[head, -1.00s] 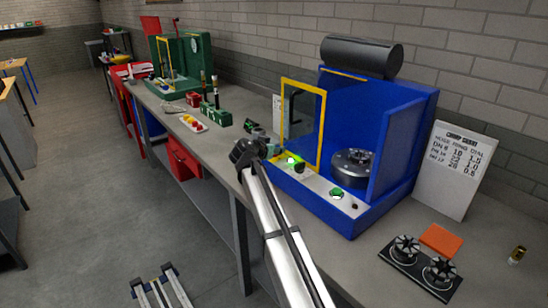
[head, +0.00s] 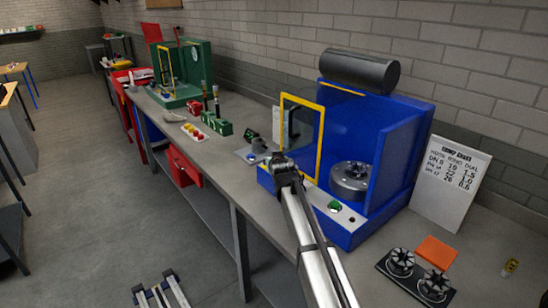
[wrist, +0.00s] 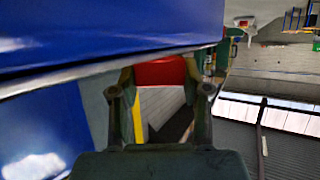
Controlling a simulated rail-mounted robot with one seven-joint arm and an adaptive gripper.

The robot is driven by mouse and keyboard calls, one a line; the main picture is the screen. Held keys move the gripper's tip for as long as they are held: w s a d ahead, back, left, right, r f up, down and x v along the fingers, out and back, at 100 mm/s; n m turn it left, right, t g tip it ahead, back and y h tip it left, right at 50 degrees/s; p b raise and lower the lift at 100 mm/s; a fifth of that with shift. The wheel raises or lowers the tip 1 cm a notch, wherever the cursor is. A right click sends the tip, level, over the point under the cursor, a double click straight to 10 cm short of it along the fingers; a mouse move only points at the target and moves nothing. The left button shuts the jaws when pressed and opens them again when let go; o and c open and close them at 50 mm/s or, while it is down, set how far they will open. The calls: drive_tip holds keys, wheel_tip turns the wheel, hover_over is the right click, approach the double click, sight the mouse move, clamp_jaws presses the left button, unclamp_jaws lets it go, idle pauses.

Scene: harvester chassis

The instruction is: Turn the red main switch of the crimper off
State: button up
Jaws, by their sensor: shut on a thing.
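The crimper is the blue machine (head: 400,165) with a black cylinder on top and a yellow-framed guard (head: 321,122) at its front left. My gripper (head: 281,160) is at the front left of the crimper, by its control panel (head: 350,217). In the wrist view, a red part (wrist: 160,71), which looks like the main switch, sits between the fingertips of my gripper (wrist: 165,84). The jaws are shut on it, and blue crimper surface lies close above and to the left. In the head view the red part is hidden.
A green button (head: 335,206) shows on the panel, right of my arm. Dies on a black plate (head: 416,278), an orange block (head: 437,251) and a white chart (head: 450,185) are on the right. A green machine (head: 182,75) and small green blocks (head: 217,125) stand farther along the bench.

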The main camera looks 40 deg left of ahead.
idle(0.3)
drive_tip(key=o, duration=1.2)
drive_tip(key=shift+a, duration=0.1)
drive_tip(key=shift+c, duration=0.2)
drive_tip(key=v, duration=0.8)
